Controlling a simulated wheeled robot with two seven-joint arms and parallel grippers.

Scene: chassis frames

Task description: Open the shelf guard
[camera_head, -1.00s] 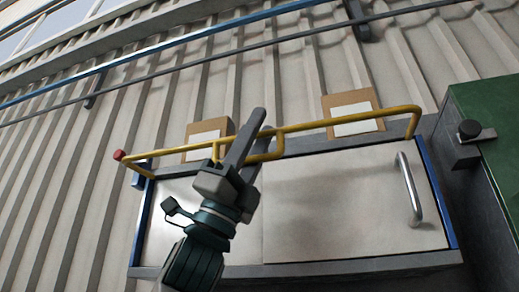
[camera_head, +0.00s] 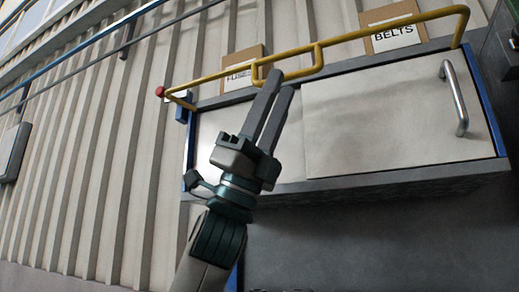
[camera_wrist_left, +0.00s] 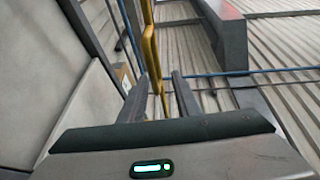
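The shelf guard (camera_head: 375,36) is a yellow bar with a red end knob (camera_head: 160,91) at its left. It runs across the front of the shelf above the pale cabinet doors. A small rectangular yellow loop (camera_head: 319,58) is near its middle. My left gripper (camera_head: 275,80) points up, its fingertips at the loop's lower left in the picture; contact is unclear. In the left wrist view, the guard's bar (camera_wrist_left: 150,50) shows between the two parted fingers (camera_wrist_left: 160,95), which look open. My right gripper is out of view.
Two cardboard boxes, one labelled BELTS (camera_head: 394,28) and another (camera_head: 240,70), stand behind the guard. A silver handle (camera_head: 455,98) sticks out from the right door (camera_head: 390,125).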

